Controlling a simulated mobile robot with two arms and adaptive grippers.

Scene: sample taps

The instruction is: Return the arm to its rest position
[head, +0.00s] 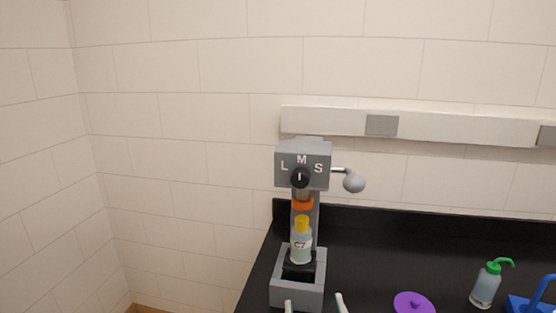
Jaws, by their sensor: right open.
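My right gripper (315,305) shows only as two pale fingertips at the bottom edge of the head view. The fingertips are apart with nothing seen between them; the rest of it is out of frame. Just beyond them stands the grey tap unit (302,165), with an L M S dial, an orange ring and a side lever with a round grey knob (354,183). A clear bottle (301,246) with a yellow cap and a label reading C7 stands upright under the tap's outlet. My left gripper is not in view.
The black bench (380,255) has a raised back edge against a tiled wall. To the right are a purple lidded thing (414,302), a wash bottle with a green top (486,285) and a blue object (530,304). Bench between tap and wash bottle is mostly clear.

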